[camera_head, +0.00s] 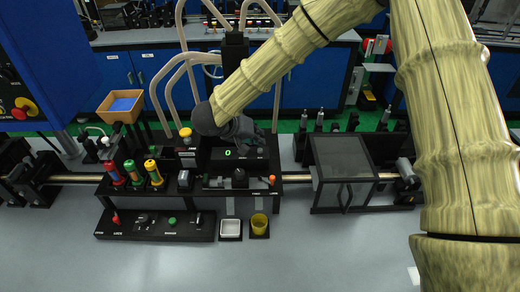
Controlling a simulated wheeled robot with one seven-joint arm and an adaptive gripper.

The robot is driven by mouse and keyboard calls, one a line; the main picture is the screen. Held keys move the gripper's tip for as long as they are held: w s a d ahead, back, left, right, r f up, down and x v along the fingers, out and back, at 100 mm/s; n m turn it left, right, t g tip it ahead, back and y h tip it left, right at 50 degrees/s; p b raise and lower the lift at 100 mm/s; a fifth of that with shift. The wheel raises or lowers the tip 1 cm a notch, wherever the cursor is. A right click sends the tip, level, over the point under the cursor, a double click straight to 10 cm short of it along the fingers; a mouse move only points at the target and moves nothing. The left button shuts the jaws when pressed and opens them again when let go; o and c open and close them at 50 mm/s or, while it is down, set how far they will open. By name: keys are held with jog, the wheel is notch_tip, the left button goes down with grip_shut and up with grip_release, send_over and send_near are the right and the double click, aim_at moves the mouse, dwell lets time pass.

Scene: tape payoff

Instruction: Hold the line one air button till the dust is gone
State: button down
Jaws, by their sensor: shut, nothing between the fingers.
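My gripper (246,132) is a dark shape at the end of my arm, over the black machine (215,185) in the middle of the bench. It looks shut and empty, but its fingertips are hard to make out against the dark parts. A green button (172,221) is on the low black panel (190,234) in front, apart from my gripper. A yellow-topped knob (185,132) stands left of my gripper. The labels are too small to show which control is line one air. I cannot make out any dust.
A dark clear-sided box (343,165) stands at right. Hoses rise behind. The front bench is clear.

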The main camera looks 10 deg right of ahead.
aim_at(258, 149)
jog(key=shift+f+p, duration=0.6)
jog(key=shift+f, duration=0.3)
dwell(0.9)
jog(key=shift+r, duration=0.1)
dwell(2.1)
jog(key=shift+r+p, duration=0.8)
jog(key=shift+p, duration=0.3)
notch_tip(258, 149, up, 5)
jog(key=p, duration=0.5)
jog(key=shift+s+f, duration=0.1)
jog(key=shift+s, duration=0.05)
